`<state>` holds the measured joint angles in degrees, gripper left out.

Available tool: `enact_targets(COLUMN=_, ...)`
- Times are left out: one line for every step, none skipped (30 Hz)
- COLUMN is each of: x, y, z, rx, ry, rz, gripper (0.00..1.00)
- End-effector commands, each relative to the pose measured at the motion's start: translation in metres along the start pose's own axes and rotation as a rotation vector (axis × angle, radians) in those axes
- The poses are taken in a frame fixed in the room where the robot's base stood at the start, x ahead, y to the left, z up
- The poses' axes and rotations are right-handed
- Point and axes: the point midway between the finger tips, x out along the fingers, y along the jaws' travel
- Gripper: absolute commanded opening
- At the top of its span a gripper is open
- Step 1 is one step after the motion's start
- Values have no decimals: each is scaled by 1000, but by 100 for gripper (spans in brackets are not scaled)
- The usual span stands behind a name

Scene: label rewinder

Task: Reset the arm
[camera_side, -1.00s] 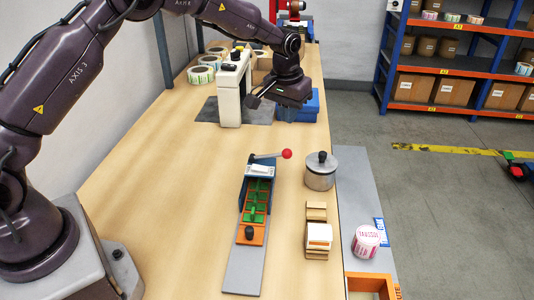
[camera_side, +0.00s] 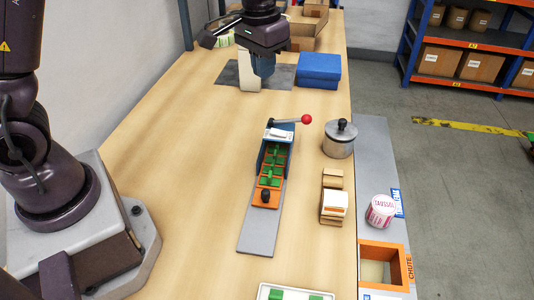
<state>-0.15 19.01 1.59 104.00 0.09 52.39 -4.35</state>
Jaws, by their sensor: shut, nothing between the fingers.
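A metal pot (camera_side: 340,140) with a black knob and a wooden block holder (camera_side: 333,205) stand right of the fixture. A pink-white label roll (camera_side: 380,211) sits on the grey side strip by the orange chute (camera_side: 396,268). A blue box (camera_side: 319,68) is beside my gripper.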

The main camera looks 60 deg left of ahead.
Motion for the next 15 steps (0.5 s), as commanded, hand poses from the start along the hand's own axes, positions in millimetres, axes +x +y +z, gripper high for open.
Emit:
enact_targets(x=-18, y=0, z=19, rx=13, ry=22, rz=5, gripper=0)
enact_targets(x=-26, y=-1, z=30, rx=21, ry=32, rz=8, gripper=0)
enact_targets(x=-36, y=-1, z=44, rx=32, ry=46, rz=10, gripper=0)
enact_targets(x=-42, y=-2, z=55, rx=39, ry=57, rz=12, gripper=0)
enact_targets(x=-48, y=-2, z=66, rx=46, ry=69, rz=14, gripper=0)
enact_targets(x=-56, y=-3, z=81, rx=56, ry=86, rz=16, gripper=0)
enact_targets(x=-61, y=-3, z=92, rx=62, ry=100, rz=18, gripper=0)
enact_targets(x=-66, y=-4, z=102, rx=68, ry=114, rz=19, gripper=0)
enact_targets(x=-71, y=-4, z=116, rx=75, ry=134, rz=21, gripper=0)
enact_targets(x=-75, y=-5, z=127, rx=80, ry=150, rz=22, gripper=0)
enact_targets(x=-78, y=-6, z=137, rx=85, ry=167, rz=23, gripper=0)
enact_targets(x=-82, y=-6, z=150, rx=91, ry=190, rz=24, gripper=0)
enact_targets(x=-84, y=-7, z=158, rx=94, ry=208, rz=25, gripper=0)
enact_targets(x=-86, y=-7, z=166, rx=97, ry=226, rz=26, gripper=0)
enact_targets(x=-88, y=-8, z=176, rx=99, ry=250, rz=26, gripper=0)
